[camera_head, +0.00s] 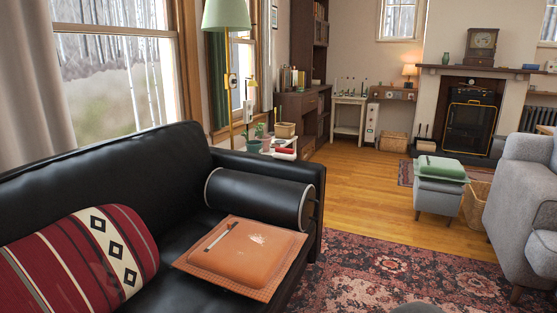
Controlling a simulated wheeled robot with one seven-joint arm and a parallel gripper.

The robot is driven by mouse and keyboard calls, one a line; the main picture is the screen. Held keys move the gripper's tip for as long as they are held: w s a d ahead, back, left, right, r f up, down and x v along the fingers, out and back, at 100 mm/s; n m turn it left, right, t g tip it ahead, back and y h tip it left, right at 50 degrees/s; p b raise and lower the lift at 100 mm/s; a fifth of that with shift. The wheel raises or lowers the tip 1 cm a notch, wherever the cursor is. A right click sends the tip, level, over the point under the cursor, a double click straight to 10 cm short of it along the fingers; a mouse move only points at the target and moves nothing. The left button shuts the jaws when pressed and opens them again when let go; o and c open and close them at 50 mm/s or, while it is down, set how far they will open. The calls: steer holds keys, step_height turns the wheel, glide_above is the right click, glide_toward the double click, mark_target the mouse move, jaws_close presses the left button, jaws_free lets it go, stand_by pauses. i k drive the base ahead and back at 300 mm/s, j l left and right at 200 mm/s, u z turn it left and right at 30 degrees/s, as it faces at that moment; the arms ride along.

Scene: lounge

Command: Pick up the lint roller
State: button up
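I cannot make out a lint roller for certain. A slim object (221,236) with a pale shaft and a dark upper end lies diagonally on the orange cushion (250,262); it is too small to tell whether it is the lint roller. A whitish patch (258,239) shows on the cushion to its right. The cushion rests on the seat of the black leather sofa (90,180). My gripper is not in view.
A black bolster (259,198) lies behind the cushion, and a red striped pillow (84,262) lies to its left. A patterned rug (365,270) covers the floor right of the sofa. A grey armchair (520,195) and a footstool (438,196) stand further right.

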mark_target(280, 154)
steer(key=u, duration=2.95)
steer(key=z, duration=2.95)
steer(key=i+u, duration=0.1)
steer(key=u, duration=0.3)
steer(key=i+l+u, duration=0.75)
steer(key=l, duration=0.2)
steer(key=i+l, duration=0.15)
steer(key=l, duration=0.2)
steer(key=i+l, duration=0.2)
steer(key=i+l+u, duration=0.1)
steer(key=l, duration=0.35)
steer(key=i+l, duration=0.2)
steer(key=l, duration=0.15)
steer(key=i+l, duration=0.15)
steer(key=l, duration=0.15)
steer(key=i+l+u, duration=0.1)
steer(key=l, duration=0.25)
steer(key=i, duration=0.05)
